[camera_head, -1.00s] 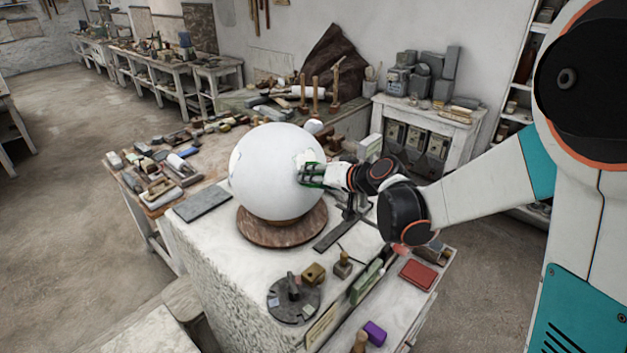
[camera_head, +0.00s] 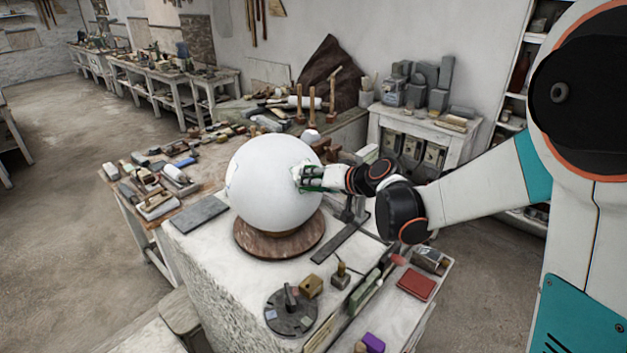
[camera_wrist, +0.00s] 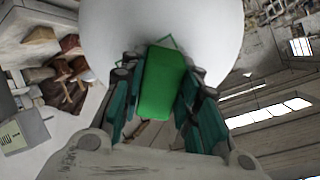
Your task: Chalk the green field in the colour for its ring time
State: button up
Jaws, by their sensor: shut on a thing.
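A large white plaster sphere (camera_head: 270,190) sits on a round brown turntable (camera_head: 250,240) on the stone block. My gripper (camera_head: 304,177) is at the sphere's right side, with its fingertips close against the surface. It is shut on a green block of chalk (camera_wrist: 162,85), which the wrist view shows between the fingers. The block's far end meets or nearly meets the sphere (camera_wrist: 215,30); exact contact is unclear. A thin green outline shows on the sphere just past the block, mostly hidden by it.
A dark round disc with small coloured patches (camera_head: 276,314) lies at the front of the block. Beside it are a brass cube (camera_head: 311,285), a red pad (camera_head: 416,284) and a purple block (camera_head: 373,342). A grey slate (camera_head: 200,214) lies left of the turntable. Tools crowd the bench behind.

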aim_at(302, 192)
jog(key=shift+s+a+f+b, duration=0.25)
jog(key=shift+s+f+b, duration=0.3)
jog(key=shift+f, duration=0.05)
jog(key=shift+s+a+f+b, duration=0.2)
jog(key=shift+s+f+b, duration=0.3)
jog(key=shift+s+f, duration=0.1)
jog(key=shift+w+d+r+p, duration=0.3)
jog(key=shift+w+r+p, duration=0.05)
jog(key=shift+w+r, duration=0.4)
jog(key=shift+w+d+r+p, duration=0.25)
jog(key=shift+w+r+p, duration=0.05)
jog(key=shift+w+r, duration=0.4)
jog(key=shift+s+f, duration=0.1)
jog(key=shift+s, duration=0.05)
jog(key=shift+s+f, duration=0.1)
jog(key=shift+s, duration=0.1)
jog(key=shift+s+d+f+b, duration=0.15)
jog(key=shift+s+b, duration=0.3)
jog(key=shift+s, duration=0.45)
jog(key=shift+b+x, duration=0.3)
jog(key=shift+x, duration=0.5)
jog(key=shift+s+f, duration=0.1)
